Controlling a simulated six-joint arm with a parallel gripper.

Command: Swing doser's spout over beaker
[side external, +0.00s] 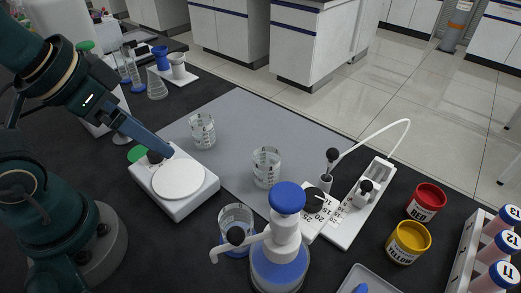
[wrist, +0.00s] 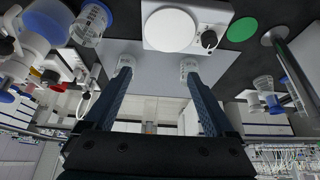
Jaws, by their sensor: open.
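The doser (side external: 280,262) is a bottle of blue liquid with a white pump head and blue cap, standing front centre in the side view. Its white spout (side external: 222,252) points left, with a black ball (side external: 236,236) on the arm. A glass beaker (side external: 235,216) stands close behind the spout; the tip appears left of and in front of it, and whether it overlaps the rim is unclear. Two more glass beakers (side external: 202,131) (side external: 267,168) stand on the grey mat. My gripper (wrist: 157,66) is open and empty, away from the doser, near the white plate device in the side view (side external: 163,148).
The white device with a round plate (side external: 178,181) and black knob stands left of the doser. A balance-like white unit (side external: 358,210) with a curved tube is at right, beside the red (side external: 426,201) and yellow (side external: 408,243) jars. The grey mat (side external: 290,130) has clear room.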

